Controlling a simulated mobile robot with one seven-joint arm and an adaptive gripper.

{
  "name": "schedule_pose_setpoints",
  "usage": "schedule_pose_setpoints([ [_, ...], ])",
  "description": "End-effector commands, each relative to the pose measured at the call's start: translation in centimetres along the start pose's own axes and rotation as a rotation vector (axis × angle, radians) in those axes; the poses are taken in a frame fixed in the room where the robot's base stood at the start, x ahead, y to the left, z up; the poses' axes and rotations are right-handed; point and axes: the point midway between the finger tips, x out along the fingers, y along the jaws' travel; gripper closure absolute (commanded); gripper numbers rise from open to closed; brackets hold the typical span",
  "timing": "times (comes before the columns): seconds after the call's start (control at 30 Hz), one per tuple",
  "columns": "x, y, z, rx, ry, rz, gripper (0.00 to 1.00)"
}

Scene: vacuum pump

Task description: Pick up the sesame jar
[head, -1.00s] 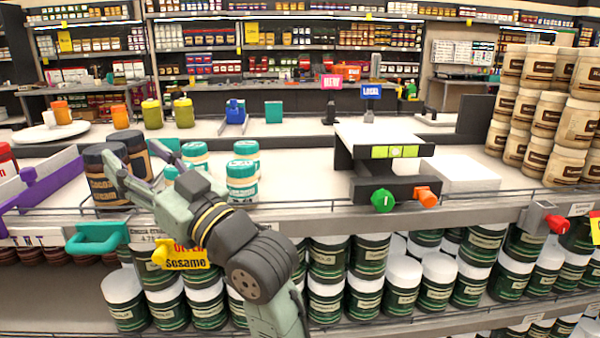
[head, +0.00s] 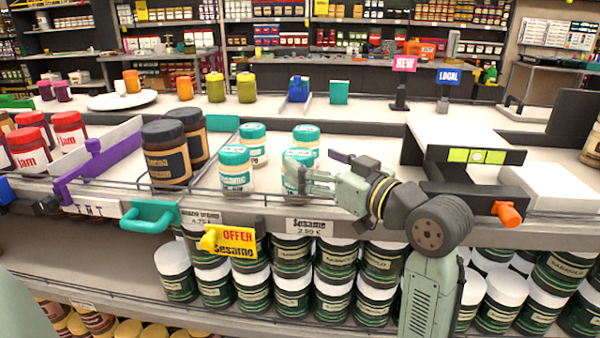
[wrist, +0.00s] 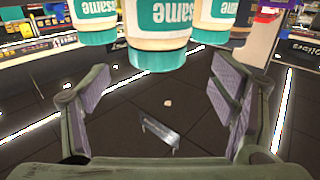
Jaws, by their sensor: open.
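Several sesame jars with teal lids and teal labels stand on the shelf: front left (head: 236,170), back left (head: 254,146), back right (head: 307,138) and front right (head: 296,160). My gripper (head: 314,172) is at the front right jar and partly hides it. In the wrist view my gripper (wrist: 160,98) has its two fingers wide apart with nothing between the tips. One sesame jar (wrist: 157,40) shows upside down at the top middle, ahead of the gap. Parts of two other jars (wrist: 93,18) show beside it. Contact cannot be told.
Dark cocoa cream jars (head: 166,155) stand left of the sesame jars. A purple divider (head: 95,160) and red jam jars (head: 70,130) are farther left. A wire rail runs along the shelf edge. A black stand (head: 470,170) is at the right.

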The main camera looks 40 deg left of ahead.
Motion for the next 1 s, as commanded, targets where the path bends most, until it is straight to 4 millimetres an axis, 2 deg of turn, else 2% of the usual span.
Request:
schedule_pose_setpoints([
  [0.17, 1.4, 0.1, -0.2, 0.003, 0.000, -0.002, 0.21],
  [0.4, 4.9, 0.2, -0.1, 0.001, 0.000, -0.001, 0.21],
  [0.67, 5.3, 0.2, 0.2, 0.000, 0.001, 0.000, 0.21],
  [1.0, 5.2, 0.2, 0.1, 0.000, 0.001, 0.001, 0.44],
])
